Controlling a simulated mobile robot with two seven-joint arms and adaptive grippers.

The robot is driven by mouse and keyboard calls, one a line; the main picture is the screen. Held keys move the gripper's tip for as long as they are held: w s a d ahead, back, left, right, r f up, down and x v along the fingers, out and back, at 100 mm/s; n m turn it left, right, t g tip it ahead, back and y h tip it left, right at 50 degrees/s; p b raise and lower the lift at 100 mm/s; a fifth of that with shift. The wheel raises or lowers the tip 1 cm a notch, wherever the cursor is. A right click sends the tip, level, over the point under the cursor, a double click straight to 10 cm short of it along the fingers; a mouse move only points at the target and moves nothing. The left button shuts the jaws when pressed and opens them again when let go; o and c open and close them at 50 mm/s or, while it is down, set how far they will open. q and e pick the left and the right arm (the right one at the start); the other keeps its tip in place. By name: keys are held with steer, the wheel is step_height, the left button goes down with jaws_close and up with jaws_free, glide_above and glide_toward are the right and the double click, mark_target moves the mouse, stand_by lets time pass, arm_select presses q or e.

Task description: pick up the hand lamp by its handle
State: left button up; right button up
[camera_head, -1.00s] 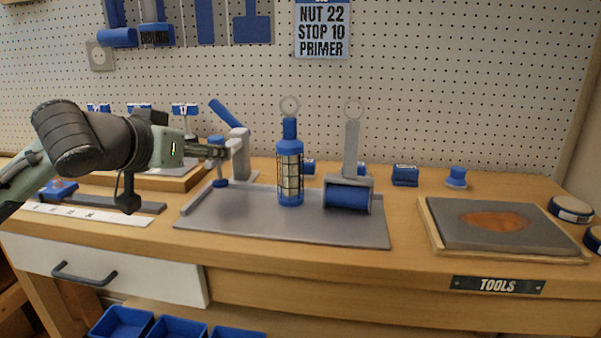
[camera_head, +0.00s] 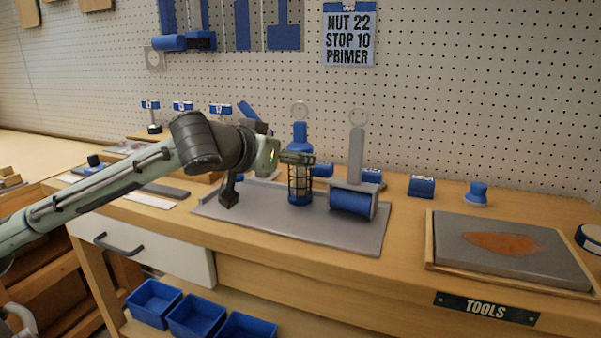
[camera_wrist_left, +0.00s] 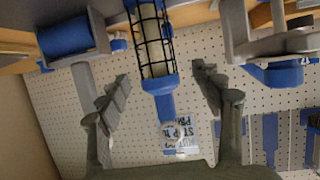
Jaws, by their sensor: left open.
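The hand lamp (camera_head: 300,182) stands upright on the grey tray (camera_head: 270,222), with a caged lamp body, a blue handle (camera_head: 300,134) above it and a ring on top. In the left wrist view the lamp's cage (camera_wrist_left: 151,40) and blue handle (camera_wrist_left: 165,100) lie between the fingers, which are spread apart on either side. My left gripper (camera_head: 298,158) is open at the lamp in the head view, around the height of the cage's top and lower handle; its fingers partly hide the lamp there. I see no finger touching the handle. My right gripper is not in view.
A grey roller tool with a blue drum (camera_head: 352,200) stands close right of the lamp. A grey and blue clamp-like tool (camera_wrist_left: 270,45) is on its other side, mostly behind my arm in the head view. A framed grey slab (camera_head: 510,250) lies at right.

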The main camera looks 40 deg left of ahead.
arm_select(q)
steer(key=shift+x, duration=1.1)
steer(key=shift+w+f, duration=0.3)
steer(key=shift+w, duration=0.25)
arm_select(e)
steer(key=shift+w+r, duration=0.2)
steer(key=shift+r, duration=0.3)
arm_select(q)
steer(key=c, duration=1.5)
jaws_close()
steer(key=shift+r, duration=0.2)
